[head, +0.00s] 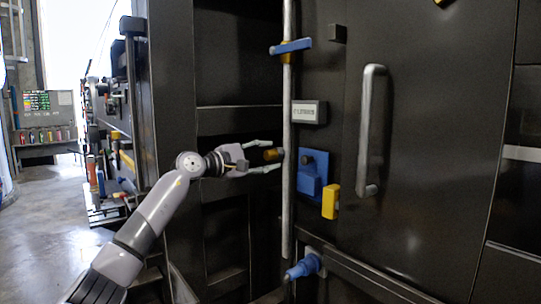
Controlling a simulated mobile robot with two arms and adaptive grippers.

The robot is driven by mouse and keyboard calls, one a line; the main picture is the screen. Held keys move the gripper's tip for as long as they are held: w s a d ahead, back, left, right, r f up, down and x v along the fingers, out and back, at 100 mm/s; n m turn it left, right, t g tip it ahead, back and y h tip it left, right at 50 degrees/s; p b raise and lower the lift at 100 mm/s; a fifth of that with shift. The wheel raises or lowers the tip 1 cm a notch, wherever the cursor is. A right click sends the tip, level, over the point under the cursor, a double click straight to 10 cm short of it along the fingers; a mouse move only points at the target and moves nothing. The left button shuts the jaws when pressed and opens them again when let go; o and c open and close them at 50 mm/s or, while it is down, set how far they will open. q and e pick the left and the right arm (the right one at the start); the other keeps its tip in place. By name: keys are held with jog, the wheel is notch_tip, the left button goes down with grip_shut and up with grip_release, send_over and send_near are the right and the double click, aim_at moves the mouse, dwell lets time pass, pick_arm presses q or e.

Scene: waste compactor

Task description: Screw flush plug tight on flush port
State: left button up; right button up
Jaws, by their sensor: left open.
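My left gripper (267,156) reaches in from the left, in front of the dark recess beside the vertical grey bar. Its two pale fingers are open, one above and one below a small brass-coloured cylinder (273,155), which looks like the flush plug. I see gaps between the fingertips and the cylinder. The cylinder lies roughly level, its right end close to the vertical bar. I cannot make out the flush port separately or tell how the cylinder is seated. My right gripper is not in view.
The vertical grey bar (288,190) stands just right of the gripper. Beyond it are a blue latch block (312,175), a yellow block (330,201), a label plate (309,112) and a large door handle (373,130). A blue fitting (303,267) sticks out below. Open floor lies at left.

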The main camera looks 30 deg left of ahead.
pick_arm(q)
jog(key=n+p, duration=0.2)
jog(key=shift+r+n, duration=0.25)
jog(key=shift+n, duration=0.15)
jog(key=shift+f+n+p, duration=0.15)
jog(key=shift+n+p, duration=0.3)
jog(key=shift+n, duration=0.65)
jog(key=n+p, duration=0.3)
jog(key=shift+f+n+p, duration=0.1)
jog(key=shift+n+p, duration=0.35)
jog(key=shift+n, duration=0.55)
jog(key=n+p, duration=0.1)
jog(key=p, duration=0.1)
jog(key=n+p, duration=0.2)
jog(key=shift+r+n, duration=0.2)
jog(key=shift+n, duration=0.1)
jog(key=shift+f+n+p, duration=0.2)
jog(key=shift+n+p, duration=0.3)
jog(key=shift+n, duration=0.2)
jog(key=n+p, duration=0.4)
jog(key=shift+r+p, duration=0.2)
jog(key=shift+p, duration=0.15)
jog(key=shift+f+n+p, duration=0.2)
jog(key=shift+n+p, duration=0.15)
jog(key=shift+n, duration=0.15)
jog(key=shift+f, duration=0.1)
